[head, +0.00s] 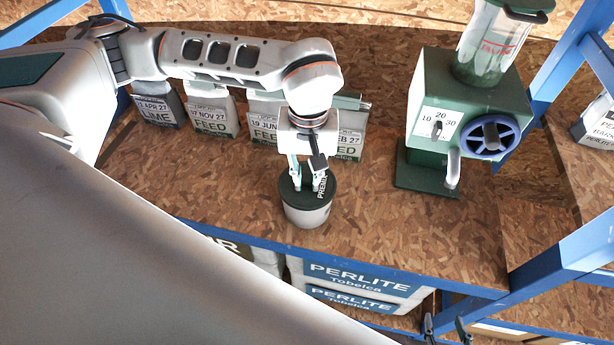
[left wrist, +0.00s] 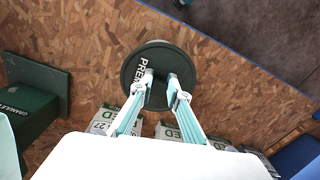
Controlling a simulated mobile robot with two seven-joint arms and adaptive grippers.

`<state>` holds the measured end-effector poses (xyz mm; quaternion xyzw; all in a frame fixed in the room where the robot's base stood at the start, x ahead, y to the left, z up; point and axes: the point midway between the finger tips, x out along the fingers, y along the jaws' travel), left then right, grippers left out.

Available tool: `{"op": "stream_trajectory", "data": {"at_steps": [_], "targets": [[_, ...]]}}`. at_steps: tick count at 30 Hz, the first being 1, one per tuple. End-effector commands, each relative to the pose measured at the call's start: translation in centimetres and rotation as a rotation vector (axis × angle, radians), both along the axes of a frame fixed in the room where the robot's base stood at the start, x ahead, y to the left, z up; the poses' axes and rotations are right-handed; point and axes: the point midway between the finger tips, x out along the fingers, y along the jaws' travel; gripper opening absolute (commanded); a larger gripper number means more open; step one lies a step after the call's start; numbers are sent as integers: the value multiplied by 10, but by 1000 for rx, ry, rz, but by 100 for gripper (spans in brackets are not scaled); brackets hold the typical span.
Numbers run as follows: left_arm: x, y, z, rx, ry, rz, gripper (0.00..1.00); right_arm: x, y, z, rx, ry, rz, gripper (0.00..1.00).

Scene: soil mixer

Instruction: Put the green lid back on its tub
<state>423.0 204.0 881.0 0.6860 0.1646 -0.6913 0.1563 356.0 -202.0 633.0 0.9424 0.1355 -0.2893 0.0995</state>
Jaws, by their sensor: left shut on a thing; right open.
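The round dark green lid (head: 296,189), with white lettering, covers the top of the pale grey tub (head: 307,215) on the wooden shelf. My left gripper (head: 308,183) comes down from above and is shut on the lid. In the left wrist view the lid (left wrist: 160,95) lies under the two fingertips (left wrist: 160,90), and a pale strip of the tub (left wrist: 155,43) shows past its far edge. I cannot tell whether the lid is fully seated or slightly raised. My right gripper (head: 445,328) is open and empty at the bottom edge of the head view.
Several labelled feed and lime bags (head: 212,118) stand along the back. A green machine with a blue handwheel (head: 490,137) stands to the right. Perlite bags (head: 365,280) lie below the shelf's blue front edge (head: 350,261). The shelf between tub and machine is clear.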

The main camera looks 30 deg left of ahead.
Motion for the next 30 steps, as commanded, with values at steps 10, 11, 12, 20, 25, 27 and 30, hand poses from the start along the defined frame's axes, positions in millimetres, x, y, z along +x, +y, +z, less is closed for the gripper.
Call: {"op": "stream_trajectory", "data": {"at_steps": [10,11,12,20,25,27,30], "targets": [[-1,0,-1,0,1,1,0,0,0,0,0,0,0,42],[-1,0,-1,0,1,1,0,0,0,0,0,0,0,42],[-1,0,-1,0,1,1,0,0,0,0,0,0,0,42],[-1,0,-1,0,1,0,36,0,0,0,0,0,0,42],[-1,0,-1,0,1,0,38,0,0,0,0,0,0,42],[-1,0,-1,0,1,0,52,0,0,0,0,0,0,42],[-1,0,-1,0,1,0,52,0,0,0,0,0,0,42]]}}
